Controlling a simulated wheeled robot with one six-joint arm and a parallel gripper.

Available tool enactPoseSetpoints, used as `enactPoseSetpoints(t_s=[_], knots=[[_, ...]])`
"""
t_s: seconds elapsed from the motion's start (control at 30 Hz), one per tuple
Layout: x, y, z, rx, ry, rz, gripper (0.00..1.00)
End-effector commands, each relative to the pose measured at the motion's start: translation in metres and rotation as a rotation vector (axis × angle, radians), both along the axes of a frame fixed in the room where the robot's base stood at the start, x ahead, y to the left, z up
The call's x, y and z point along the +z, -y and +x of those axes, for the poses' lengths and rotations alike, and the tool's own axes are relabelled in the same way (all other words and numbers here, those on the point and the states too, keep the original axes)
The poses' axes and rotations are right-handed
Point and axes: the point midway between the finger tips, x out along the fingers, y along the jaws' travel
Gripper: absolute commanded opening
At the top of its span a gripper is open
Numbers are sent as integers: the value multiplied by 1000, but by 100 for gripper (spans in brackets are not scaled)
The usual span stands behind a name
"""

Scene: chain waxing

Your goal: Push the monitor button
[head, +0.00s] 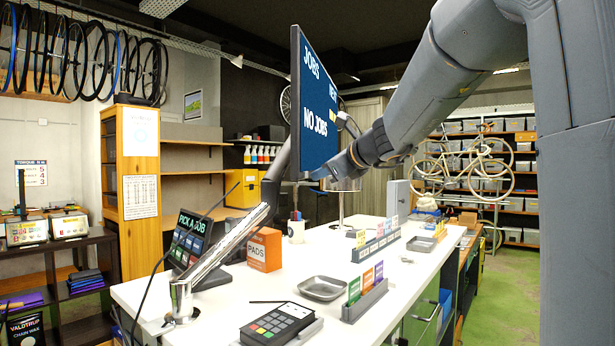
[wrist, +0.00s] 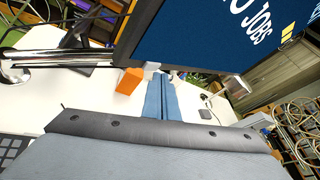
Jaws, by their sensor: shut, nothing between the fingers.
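The monitor (head: 312,115) stands on an arm over the white counter, its blue screen reading "JOBS" and "NO JOBS". In the wrist view the monitor (wrist: 215,35) fills the top, seen at a slant. My gripper (head: 330,173) is at the monitor's lower edge, in front of the lower right of the screen. In the wrist view my gripper (wrist: 161,78) has its two blue-grey fingers together and empty, with the tips close to the monitor's lower edge. I cannot tell whether they touch it. I cannot make out the monitor button in either view.
The silver monitor arm (head: 235,240) rises from the counter (head: 260,290). An orange PADS box (head: 264,250), a PICK A JOB display (head: 190,240), a keypad (head: 277,325), a metal tray (head: 323,288) and a card holder (head: 365,300) stand below. A cable hangs at the left.

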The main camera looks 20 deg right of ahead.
Motion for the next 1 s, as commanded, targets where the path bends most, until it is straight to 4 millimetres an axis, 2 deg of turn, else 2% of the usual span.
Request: enactPoseSetpoints(t_s=[1.0], knots=[[0, -7, 5, 0, 0, 0, 0]])
